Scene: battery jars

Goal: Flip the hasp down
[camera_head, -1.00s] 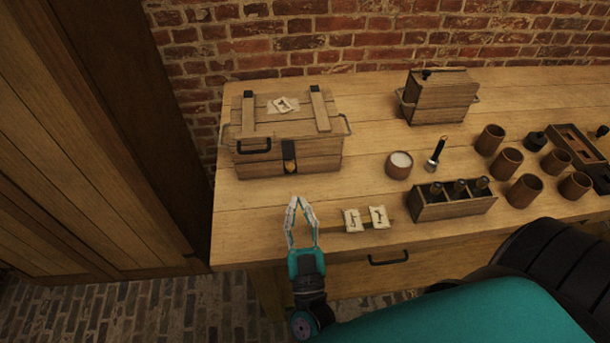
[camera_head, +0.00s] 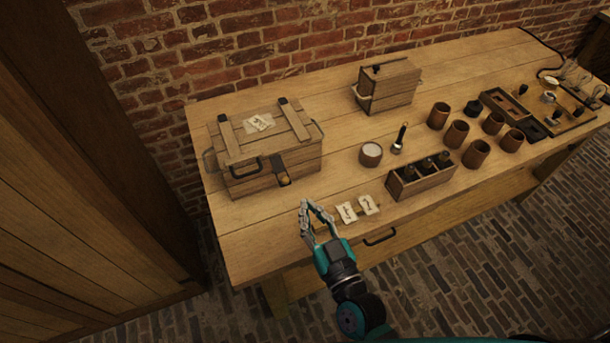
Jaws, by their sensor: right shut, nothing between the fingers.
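The wooden chest (camera_head: 290,160) stands at the left end of the workbench with its lid closed. Its hasp (camera_head: 281,170) is a dark strap with a brass-coloured piece at its lower end, at the front face below the lid edge. Whether it lies flat against the chest cannot be told. My right gripper (camera_head: 308,207) is in front of the chest, to the right of and below the hasp in the picture. Its fingers are shut and empty, apart from the hasp. My left gripper is out of view.
Two paper labels (camera_head: 347,212) lie beside the right gripper near the bench's front edge. A bottle rack (camera_head: 420,183), a white-filled cup (camera_head: 371,154), several wooden cups (camera_head: 476,153) and a smaller box (camera_head: 388,86) stand to the right. Bare bench (camera_head: 245,215) lies before the chest.

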